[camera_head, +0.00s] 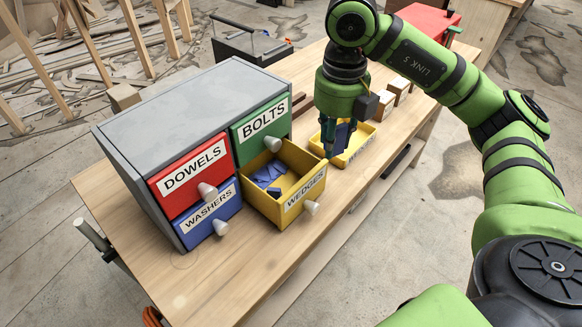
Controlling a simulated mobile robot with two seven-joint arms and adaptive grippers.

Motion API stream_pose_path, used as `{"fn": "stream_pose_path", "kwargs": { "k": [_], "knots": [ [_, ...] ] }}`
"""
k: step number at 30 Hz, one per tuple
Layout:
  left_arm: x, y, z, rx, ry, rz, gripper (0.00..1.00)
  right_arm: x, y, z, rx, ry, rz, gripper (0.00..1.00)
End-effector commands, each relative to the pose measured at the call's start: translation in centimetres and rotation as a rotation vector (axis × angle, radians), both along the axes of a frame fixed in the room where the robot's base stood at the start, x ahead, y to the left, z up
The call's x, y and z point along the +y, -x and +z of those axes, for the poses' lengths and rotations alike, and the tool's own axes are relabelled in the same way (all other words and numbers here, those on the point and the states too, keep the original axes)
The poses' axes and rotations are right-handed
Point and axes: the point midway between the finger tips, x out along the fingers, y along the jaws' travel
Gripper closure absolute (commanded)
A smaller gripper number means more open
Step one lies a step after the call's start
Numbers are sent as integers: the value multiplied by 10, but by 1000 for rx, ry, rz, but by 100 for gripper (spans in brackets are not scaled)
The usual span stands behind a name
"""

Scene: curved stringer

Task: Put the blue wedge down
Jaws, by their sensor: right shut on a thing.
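My right gripper (334,152) points down over the near left part of a small yellow tray (368,149) on the bench. It is shut on the blue wedge, which is mostly hidden by the dark fingers. I cannot tell whether the wedge touches the tray. The open yellow WEDGES drawer (268,206) is just left of the gripper, with several blue wedges (268,176) inside. My left gripper is not in view.
The grey cabinet (190,100) also has red DOWELS (190,174), blue WASHERS (208,214) and green BOLTS (262,128) drawers, all shut. Small boxes (385,104) and a red case (428,20) stand farther back. The bench front (225,285) is clear.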

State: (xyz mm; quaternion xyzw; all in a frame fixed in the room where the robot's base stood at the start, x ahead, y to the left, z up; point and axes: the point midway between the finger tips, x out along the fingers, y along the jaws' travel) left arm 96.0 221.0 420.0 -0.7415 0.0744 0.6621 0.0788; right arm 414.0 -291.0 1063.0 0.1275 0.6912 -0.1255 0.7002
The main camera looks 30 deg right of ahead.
Motion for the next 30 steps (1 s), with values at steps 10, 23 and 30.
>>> {"fn": "stream_pose_path", "kwargs": {
  "k": [10,23,30],
  "knots": [
    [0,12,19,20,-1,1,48,39,-60,-40,3,-2,0,100],
    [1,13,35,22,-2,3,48,43,-69,-84,3,1,0,100],
    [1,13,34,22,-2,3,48,43,-69,-89,-1,1,1,100]
  ]
}}
